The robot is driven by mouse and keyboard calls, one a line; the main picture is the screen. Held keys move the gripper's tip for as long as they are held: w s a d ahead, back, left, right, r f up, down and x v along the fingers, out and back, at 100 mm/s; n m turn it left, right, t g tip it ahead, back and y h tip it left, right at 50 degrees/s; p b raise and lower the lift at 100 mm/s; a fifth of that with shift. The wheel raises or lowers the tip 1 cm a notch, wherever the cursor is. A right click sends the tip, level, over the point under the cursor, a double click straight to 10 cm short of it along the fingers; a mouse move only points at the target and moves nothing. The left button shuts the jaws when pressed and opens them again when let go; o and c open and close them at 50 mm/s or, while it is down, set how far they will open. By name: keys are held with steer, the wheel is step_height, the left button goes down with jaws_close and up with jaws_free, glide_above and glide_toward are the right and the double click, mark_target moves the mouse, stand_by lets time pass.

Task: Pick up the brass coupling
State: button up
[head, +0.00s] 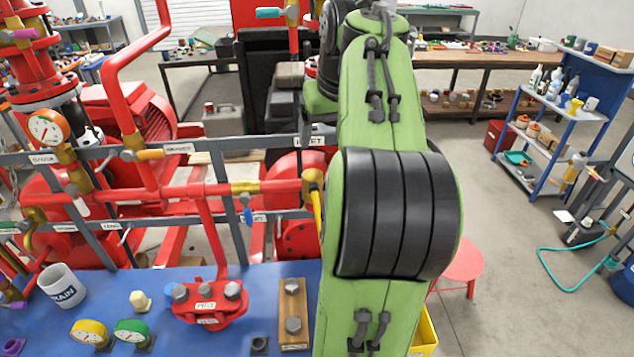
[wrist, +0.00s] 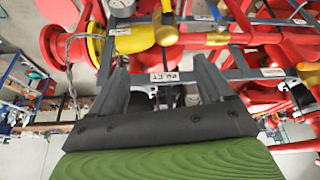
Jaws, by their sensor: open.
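I cannot pick out a loose brass coupling with certainty. A brass-coloured fitting (head: 245,187) sits in line on the red pipe in the head view. A brass-coloured fitting (wrist: 216,39) also shows on a red pipe at the top of the wrist view, beyond the fingers. My gripper (wrist: 160,62) is open and empty, its two dark fingers wide apart in front of the pipe rack. A small white label (wrist: 165,77) shows between the fingers. In the head view my green arm hides the gripper and part of the skid and bench.
A red stool (head: 462,262) stands right of my arm.

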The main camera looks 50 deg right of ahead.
steer(key=b, duration=0.1)
glide_toward(313, 174)
steer(key=x, duration=0.9)
steer(key=shift+w+a+f, duration=0.1)
steer(key=shift+w+f, duration=0.05)
steer(key=shift+f, duration=0.25)
steer(key=shift+d+f, duration=0.3)
steer(key=shift+f, duration=0.05)
steer(key=shift+a+r, duration=0.1)
steer(key=shift+a, duration=0.05)
steer(key=c, duration=1.2)
steer(key=shift+r, duration=0.1)
step_height(313, 174, up, 10)
steer(key=shift+p, duration=0.9)
